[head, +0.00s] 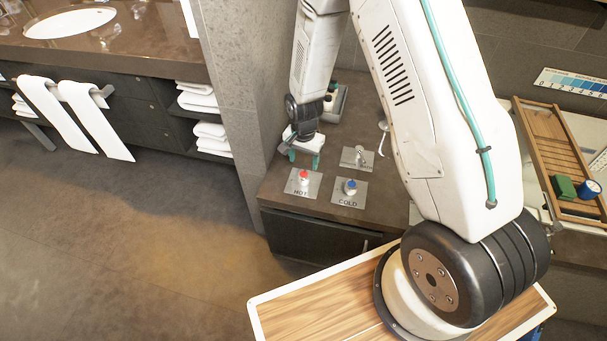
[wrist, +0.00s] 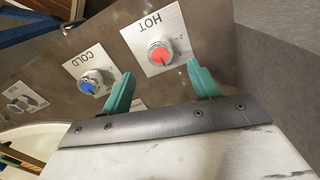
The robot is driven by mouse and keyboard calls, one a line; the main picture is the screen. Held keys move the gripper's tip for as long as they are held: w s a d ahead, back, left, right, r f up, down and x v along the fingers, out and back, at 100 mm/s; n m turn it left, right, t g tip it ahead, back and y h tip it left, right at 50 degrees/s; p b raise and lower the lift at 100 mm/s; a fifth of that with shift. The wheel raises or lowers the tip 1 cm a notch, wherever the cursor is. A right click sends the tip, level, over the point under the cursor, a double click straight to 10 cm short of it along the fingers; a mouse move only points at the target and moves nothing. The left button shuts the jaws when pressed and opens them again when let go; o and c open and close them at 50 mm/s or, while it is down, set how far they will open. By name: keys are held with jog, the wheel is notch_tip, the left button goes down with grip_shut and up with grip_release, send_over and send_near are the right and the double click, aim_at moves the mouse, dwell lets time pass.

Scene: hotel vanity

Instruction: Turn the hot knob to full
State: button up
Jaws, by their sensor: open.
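The hot knob (head: 304,177) has a red top and stands on a light square plate marked HOT on the brown counter. In the wrist view the hot knob (wrist: 160,54) lies just beyond my fingertips, between their lines, with a dark pointer mark on its red top. My gripper (head: 304,160) has teal fingers, spread apart and empty, behind the hot knob in the head view. In the wrist view my gripper (wrist: 160,80) shows no contact with the knob. The blue-topped cold knob (head: 350,186) stands to the right on a plate marked COLD; it also shows in the wrist view (wrist: 92,82).
A third plate with a small metal fitting (head: 358,157) lies behind the cold knob. A caddy with bottles (head: 337,100) stands at the counter's back. A wooden rack (head: 555,150) holds a green block and a blue item at right. A stone pillar (head: 232,90) borders the counter's left.

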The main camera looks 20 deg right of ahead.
aim_at(303, 175)
notch_tip(303, 175, down, 8)
jog(key=shift+f, duration=0.1)
dwell(0.4)
jog(key=shift+c, duration=0.3)
jog(key=c, duration=0.9)
